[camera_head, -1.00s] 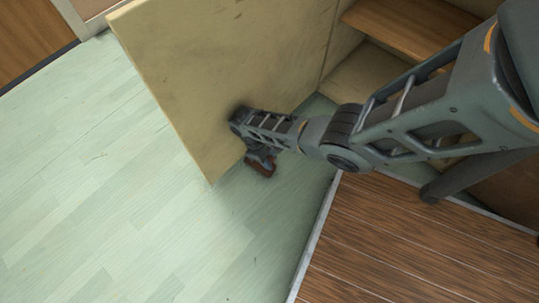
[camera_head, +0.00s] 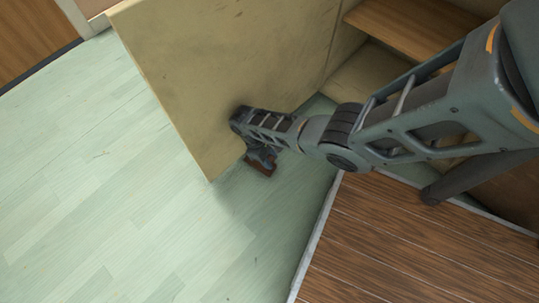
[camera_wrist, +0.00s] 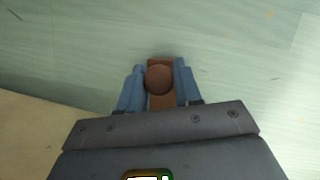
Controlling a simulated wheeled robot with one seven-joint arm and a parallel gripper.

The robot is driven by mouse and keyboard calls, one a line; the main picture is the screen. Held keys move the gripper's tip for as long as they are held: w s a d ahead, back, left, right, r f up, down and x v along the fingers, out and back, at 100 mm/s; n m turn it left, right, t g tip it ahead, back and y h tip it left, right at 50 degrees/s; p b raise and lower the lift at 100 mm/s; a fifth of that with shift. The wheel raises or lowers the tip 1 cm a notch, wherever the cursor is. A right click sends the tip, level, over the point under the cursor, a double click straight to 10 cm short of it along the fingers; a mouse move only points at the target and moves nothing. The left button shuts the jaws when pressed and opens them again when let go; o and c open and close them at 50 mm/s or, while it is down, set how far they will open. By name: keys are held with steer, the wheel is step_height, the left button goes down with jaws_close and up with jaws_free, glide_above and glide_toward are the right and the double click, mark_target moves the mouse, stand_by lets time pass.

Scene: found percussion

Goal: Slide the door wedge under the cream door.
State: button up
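The cream door (camera_head: 225,80) stands open across the upper middle of the head view, its lower corner near the pale green floor. It also shows at the left edge of the wrist view (camera_wrist: 30,135). The brown door wedge (camera_wrist: 160,95), with a round knob on top, sits between the two blue-grey fingers of my gripper (camera_wrist: 160,88). The fingers lie along both its sides and appear closed on it. In the head view my gripper (camera_head: 262,160) is low, close to the door's bottom edge. The wedge (camera_head: 262,170) shows only partly there. Whether it touches the floor or the door is unclear.
The pale green plank floor (camera_head: 110,190) is clear to the left and front. A brown wooden surface (camera_head: 410,250) with a light edge lies at the lower right. A wooden shelf unit (camera_head: 410,28) stands behind the arm at the upper right.

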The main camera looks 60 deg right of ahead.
steer(key=o, duration=0.5)
steer(key=shift+r+p, duration=0.4)
steer(key=shift+r, duration=0.1)
step_height(320, 180, up, 4)
steer(key=p, duration=0.3)
steer(key=shift+f, duration=0.15)
steer(key=shift+s+d+r+p, duration=1.05)
steer(key=shift+s+d+p, duration=0.25)
steer(key=shift+s+d, duration=0.1)
steer(key=shift+s+d+r+p, duration=1.05)
steer(key=shift+s+d+p, duration=0.2)
steer(key=shift+s, duration=0.2)
steer(key=shift+s+d+r+p, duration=1.05)
steer(key=shift+s+d+p, duration=0.25)
steer(key=shift+s+d, duration=0.1)
steer(key=shift+a, duration=0.1)
